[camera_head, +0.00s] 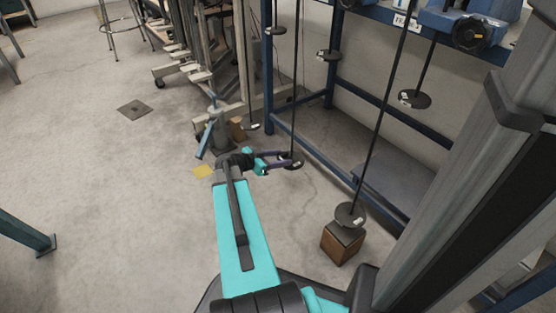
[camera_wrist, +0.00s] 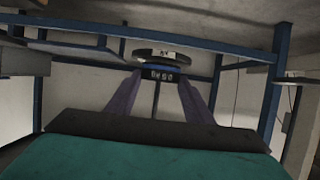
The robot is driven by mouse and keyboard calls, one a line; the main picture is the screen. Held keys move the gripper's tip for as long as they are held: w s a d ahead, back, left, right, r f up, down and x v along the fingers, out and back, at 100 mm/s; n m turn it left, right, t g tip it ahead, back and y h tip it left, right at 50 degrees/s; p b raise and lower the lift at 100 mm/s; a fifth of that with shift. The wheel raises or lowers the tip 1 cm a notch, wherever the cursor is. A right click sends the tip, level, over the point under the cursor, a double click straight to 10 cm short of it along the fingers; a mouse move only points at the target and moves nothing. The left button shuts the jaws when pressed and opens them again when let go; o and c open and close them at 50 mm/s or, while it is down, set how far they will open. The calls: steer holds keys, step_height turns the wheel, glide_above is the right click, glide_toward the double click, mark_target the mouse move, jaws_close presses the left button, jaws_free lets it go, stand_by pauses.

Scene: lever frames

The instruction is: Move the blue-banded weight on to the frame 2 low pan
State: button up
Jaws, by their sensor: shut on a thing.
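My gripper (camera_head: 289,157) is at the end of the teal arm in the head view, beside a dark hanging pan on a long rod. In the wrist view its two purple fingers (camera_wrist: 160,84) close on a dark weight (camera_wrist: 158,76) with a blue band and white marks. A dark disc (camera_wrist: 166,57) with a pale label shows right against the weight in that view; I cannot tell whether they touch. Another low pan (camera_head: 350,214) hangs on a long rod at the right. The sign (camera_head: 407,21) is too small to read for its number.
A wooden block (camera_head: 342,243) stands under the right low pan. Higher pans hang at the back (camera_head: 329,55) and at the right (camera_head: 414,99). Blue frame posts (camera_head: 267,75) and a low blue rail (camera_head: 320,158) stand behind my gripper.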

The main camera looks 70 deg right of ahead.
mark_target(287, 156)
steer(key=shift+s+d+b, duration=0.45)
steer(key=shift+s+d, duration=0.05)
steer(key=shift+d, duration=0.3)
steer(key=shift+s+d+b, duration=0.45)
steer(key=shift+s+d, duration=0.05)
steer(key=shift+d, duration=0.3)
stand_by(1.5)
steer(key=shift+f+b, duration=0.35)
steer(key=shift+b, duration=0.3)
stand_by(1.0)
steer(key=o, duration=1.3)
steer(key=shift+a, duration=0.2)
steer(key=b+v, duration=0.1)
steer(key=v, duration=0.5)
steer(key=shift+a+r, duration=0.15)
steer(key=shift+a, duration=0.05)
stand_by(0.6)
steer(key=shift+w, duration=0.15)
